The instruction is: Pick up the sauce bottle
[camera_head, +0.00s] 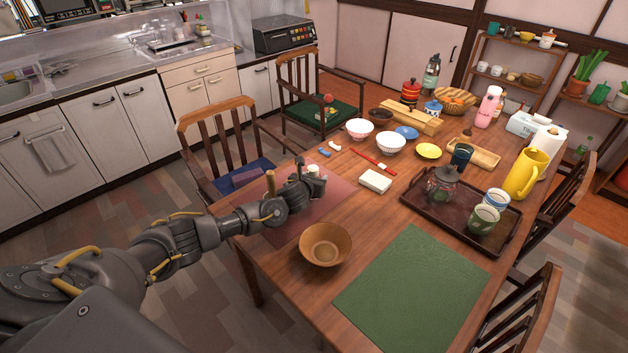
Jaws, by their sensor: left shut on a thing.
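My left gripper (304,184) reaches in from the left, low over the dark red placemat (334,197). It is shut on a small item with a pale body and greenish-white top (315,170), likely the sauce bottle. The fingers hide most of it, so I cannot tell whether it touches the table. A slim brown upright item (270,184) shows just behind my left wrist, its lower part hidden by the arm. My right gripper is not in view.
A wooden bowl (326,244) sits close in front of my left gripper. A white box (376,181) and red chopsticks (373,160) lie to the right. A dark tray (410,202) holds a teapot (441,185) and cups. The green placemat (412,290) is clear.

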